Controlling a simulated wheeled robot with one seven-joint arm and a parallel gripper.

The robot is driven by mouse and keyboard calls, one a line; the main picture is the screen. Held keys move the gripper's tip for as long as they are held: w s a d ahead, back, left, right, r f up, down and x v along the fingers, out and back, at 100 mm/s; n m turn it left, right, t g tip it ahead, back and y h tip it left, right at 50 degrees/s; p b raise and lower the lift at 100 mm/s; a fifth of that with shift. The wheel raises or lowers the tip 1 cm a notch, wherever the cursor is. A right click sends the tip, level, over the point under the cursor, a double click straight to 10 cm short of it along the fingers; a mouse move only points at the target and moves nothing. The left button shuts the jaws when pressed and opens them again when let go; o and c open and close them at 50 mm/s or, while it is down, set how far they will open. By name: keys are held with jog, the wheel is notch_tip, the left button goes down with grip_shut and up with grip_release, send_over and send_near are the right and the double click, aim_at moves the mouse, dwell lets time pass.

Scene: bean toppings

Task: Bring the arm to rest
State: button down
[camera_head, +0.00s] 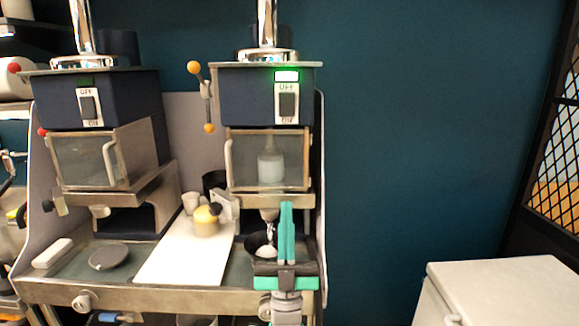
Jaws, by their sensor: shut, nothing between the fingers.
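My gripper (286,235) stands in front of the right-hand machine (250,90), with its green fingers pointing up. The fingers are together and hold nothing. The gripper overlaps the front edge of the metal counter (150,292) in the picture and partly hides a dark bowl (258,241) with something pale in it. I cannot tell how far the fingers are from the bowl.
A second machine (92,100) stands on the left. A white board (185,262) on the counter bears a yellowish container (205,222) and small cups. A round grey lid (109,258) lies at left. A white cabinet (505,290) stands at lower right; the wall space above it is clear.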

jog(key=s+f+g, duration=0.2)
jog(key=s+f, duration=0.3)
jog(key=f, duration=0.5)
jog(key=s+f+g, duration=0.3)
jog(key=s+f, duration=0.2)
jog(key=f, duration=0.5)
jog(key=s+f+g, duration=0.2)
jog(key=s+f, duration=0.3)
jog(key=f, duration=0.6)
jog(key=s+f+g, duration=0.2)
jog(key=s+f, duration=0.2)
jog(key=s, duration=0.6)
jog(key=s+f+g, duration=0.3)
jog(key=s+f, duration=0.1)
jog(key=s, duration=0.5)
jog(key=s+f+g, duration=0.3)
jog(key=s+f, duration=0.1)
jog(key=s, duration=0.6)
jog(key=shift+s+d, duration=0.35)
